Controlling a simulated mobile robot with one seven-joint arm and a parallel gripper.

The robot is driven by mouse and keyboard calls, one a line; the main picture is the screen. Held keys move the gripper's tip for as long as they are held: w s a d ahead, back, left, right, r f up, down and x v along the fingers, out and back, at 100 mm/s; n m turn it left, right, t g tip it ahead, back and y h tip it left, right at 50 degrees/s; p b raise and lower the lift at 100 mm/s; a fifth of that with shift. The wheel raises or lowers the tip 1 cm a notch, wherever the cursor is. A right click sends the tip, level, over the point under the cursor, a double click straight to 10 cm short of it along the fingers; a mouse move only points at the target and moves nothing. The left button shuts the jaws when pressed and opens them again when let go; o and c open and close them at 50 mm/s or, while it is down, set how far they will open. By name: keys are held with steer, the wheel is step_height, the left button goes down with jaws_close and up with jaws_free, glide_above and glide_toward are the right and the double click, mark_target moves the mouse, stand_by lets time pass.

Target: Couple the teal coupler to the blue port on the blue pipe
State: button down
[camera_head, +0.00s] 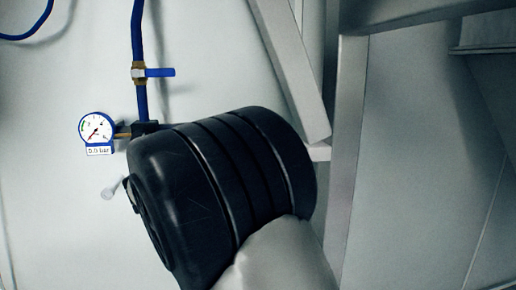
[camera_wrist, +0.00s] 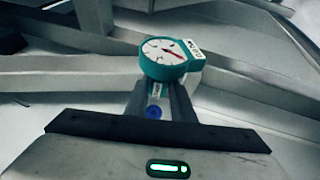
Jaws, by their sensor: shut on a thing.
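In the wrist view, my gripper (camera_wrist: 158,100) is shut on a narrow part. A round teal gauge (camera_wrist: 165,59) with a white dial and small label sits just beyond the fingertips. It seems to belong to the held piece, which I take as the teal coupler. A small blue spot (camera_wrist: 153,112) shows between the fingers; I cannot tell what it is. In the head view, the blue pipe (camera_head: 138,30) runs down the wall at upper left. My dark arm link hides what lies below and behind it. The gripper, the coupler and a clear blue port do not show there.
On the pipe are a brass valve with a blue lever (camera_head: 160,72) and a blue-rimmed gauge (camera_head: 96,128) beside a black fitting (camera_head: 146,128). Grey metal frame beams (camera_head: 347,130) stand right of my arm. Beams (camera_wrist: 70,62) also cross behind the gripper in the wrist view.

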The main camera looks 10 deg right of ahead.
steer(key=w+p, duration=0.2)
steer(key=w, duration=0.4)
steer(key=shift+p, duration=0.3)
steer(key=shift+w, duration=0.3)
stand_by(0.7)
steer(key=c, duration=1.4)
jaws_free()
steer(key=shift+c, duration=0.2)
steer(key=b+v, duration=0.2)
steer(key=v, duration=1.5)
steer(key=s+d+f+g+y+p, duration=0.1)
steer(key=s+d+f+g+y, duration=0.15)
steer(key=d, duration=0.45)
steer(key=s+d+f+m+g+y, duration=0.1)
steer(key=s+d+g+y, duration=0.2)
steer(key=d, duration=0.4)
steer(key=s+d+f+g+y+p, duration=0.1)
steer(key=s+d+f+y, duration=0.2)
steer(key=d, duration=0.4)
steer(key=s+a+f+m+t+y+p, duration=0.1)
steer(key=s+y, duration=0.4)
steer(key=s, duration=0.5)
steer(key=s+a+f+m+t+y+p, duration=0.1)
steer(key=s+a+f+m+t+y, duration=0.1)
steer(key=s, duration=0.7)
steer(key=f+m+y, duration=0.1)
steer(key=m+y, duration=0.1)
steer(key=y, duration=0.1)
steer(key=shift+s+a, duration=0.35)
